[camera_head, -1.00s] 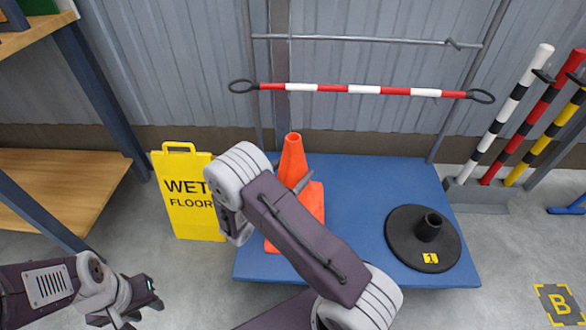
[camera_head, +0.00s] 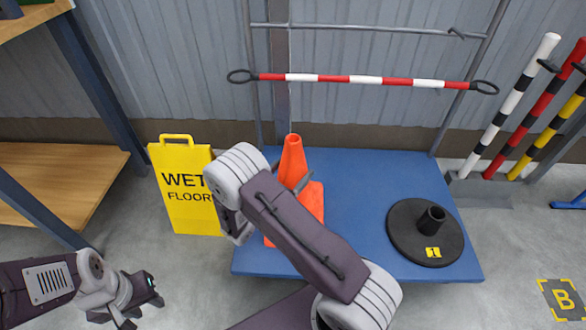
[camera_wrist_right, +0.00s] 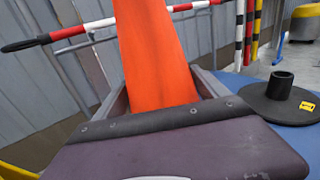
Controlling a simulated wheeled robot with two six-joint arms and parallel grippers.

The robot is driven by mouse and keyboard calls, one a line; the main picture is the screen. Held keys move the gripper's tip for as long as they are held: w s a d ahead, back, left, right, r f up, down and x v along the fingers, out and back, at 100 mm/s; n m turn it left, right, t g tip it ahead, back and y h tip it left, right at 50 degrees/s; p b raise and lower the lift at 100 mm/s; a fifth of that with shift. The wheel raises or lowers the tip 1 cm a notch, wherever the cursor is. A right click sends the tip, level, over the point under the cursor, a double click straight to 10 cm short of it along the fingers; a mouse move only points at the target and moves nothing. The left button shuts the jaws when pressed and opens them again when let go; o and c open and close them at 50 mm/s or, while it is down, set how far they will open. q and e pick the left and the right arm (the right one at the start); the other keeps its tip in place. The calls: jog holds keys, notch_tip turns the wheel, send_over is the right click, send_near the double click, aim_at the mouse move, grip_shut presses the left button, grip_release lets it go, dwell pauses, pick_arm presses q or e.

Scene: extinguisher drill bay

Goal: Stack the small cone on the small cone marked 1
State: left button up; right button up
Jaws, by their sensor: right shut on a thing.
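An orange cone (camera_head: 293,158) shows left of the middle in the head view, over the left part of the blue platform. It looks upright, and my right arm hides part of it. My right gripper (camera_head: 304,184) is shut on the cone, whose orange side (camera_wrist_right: 157,50) fills the middle of the right wrist view. Whether its base touches the platform cannot be told. The thing marked 1 is a black round base (camera_head: 408,243) with a short upright tube, on the platform's right part. It also shows in the right wrist view (camera_wrist_right: 262,108). My left gripper (camera_head: 142,309) is open and empty at lower left.
The blue platform (camera_head: 365,190) is clear between cone and black base. A yellow wet floor sign (camera_head: 185,185) stands left of it. A red-white bar (camera_head: 366,80) crosses behind. Striped poles (camera_head: 545,128) stand at right; a wooden shelf (camera_head: 60,180) is at left.

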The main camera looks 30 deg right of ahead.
notch_tip(320, 180, down, 10)
jog(key=b, duration=0.6)
jog(key=shift+r, duration=0.25)
jog(key=o, duration=2)
jog(key=p+v, duration=0.4)
jog(key=v, duration=0.5)
jog(key=shift+a+p, duration=0.1)
jog(key=shift+p, duration=0.2)
